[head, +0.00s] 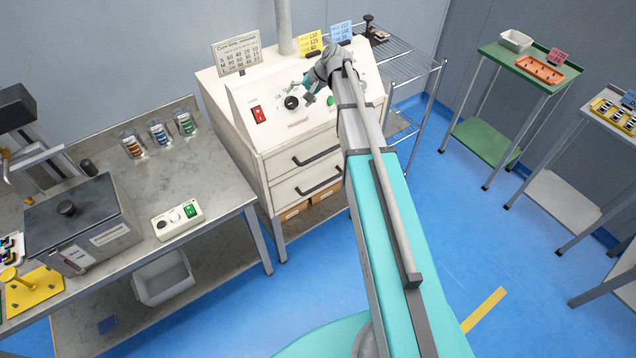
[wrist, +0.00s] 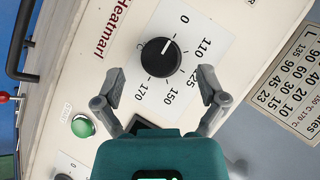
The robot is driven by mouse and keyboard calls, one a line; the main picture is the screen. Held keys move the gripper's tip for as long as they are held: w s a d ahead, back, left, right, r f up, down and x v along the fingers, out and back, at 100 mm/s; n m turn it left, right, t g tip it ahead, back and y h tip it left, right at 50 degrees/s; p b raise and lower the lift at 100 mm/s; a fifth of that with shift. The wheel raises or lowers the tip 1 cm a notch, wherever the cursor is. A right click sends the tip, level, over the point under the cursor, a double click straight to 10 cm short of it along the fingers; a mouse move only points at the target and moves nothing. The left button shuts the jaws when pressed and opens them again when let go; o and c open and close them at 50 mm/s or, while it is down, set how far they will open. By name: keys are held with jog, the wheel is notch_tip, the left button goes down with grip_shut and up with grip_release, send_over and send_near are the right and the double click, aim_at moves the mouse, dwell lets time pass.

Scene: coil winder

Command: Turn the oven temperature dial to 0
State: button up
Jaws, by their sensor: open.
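The oven temperature dial (wrist: 158,57) is a round black knob with a white mark, on a white plate printed 0, 110, 125, 150 and 170. In the wrist view its mark points up and right, roughly toward the 0. My gripper (wrist: 161,75) is open, its two grey fingers apart on either side of the dial's lower part. I cannot tell whether they touch it. In the head view the dial (head: 291,102) shows on the oven's sloping panel (head: 298,123), with my gripper (head: 309,92) just right of it.
A green button (wrist: 83,125) and part of another dial (wrist: 68,165) lie left of the gripper in the wrist view. A red switch (head: 258,115) is left of the dial in the head view. A cure-time sign (head: 237,53) and coloured cards (head: 310,38) stand on top of the oven.

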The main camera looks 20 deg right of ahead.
jog(key=p+v, duration=0.8)
jog(key=v, duration=0.3)
jog(key=s+a+f+n+g+h+b, duration=0.1)
jog(key=s+a+f+n+h+b, duration=0.1)
jog(key=s+f+b, duration=0.5)
jog(key=s+a+f+n+g+h+b, duration=0.2)
jog(key=s+a+f+b, duration=0.4)
jog(key=s+f, duration=0.6)
jog(key=s+n+h+b, duration=0.1)
jog(key=s+h+b, duration=0.1)
jog(key=s, duration=0.4)
jog(key=shift+f+h, duration=0.2)
jog(key=shift+h, duration=0.2)
jog(key=c, duration=0.4)
jog(key=shift+c, duration=0.4)
jog(key=shift+d, duration=0.1)
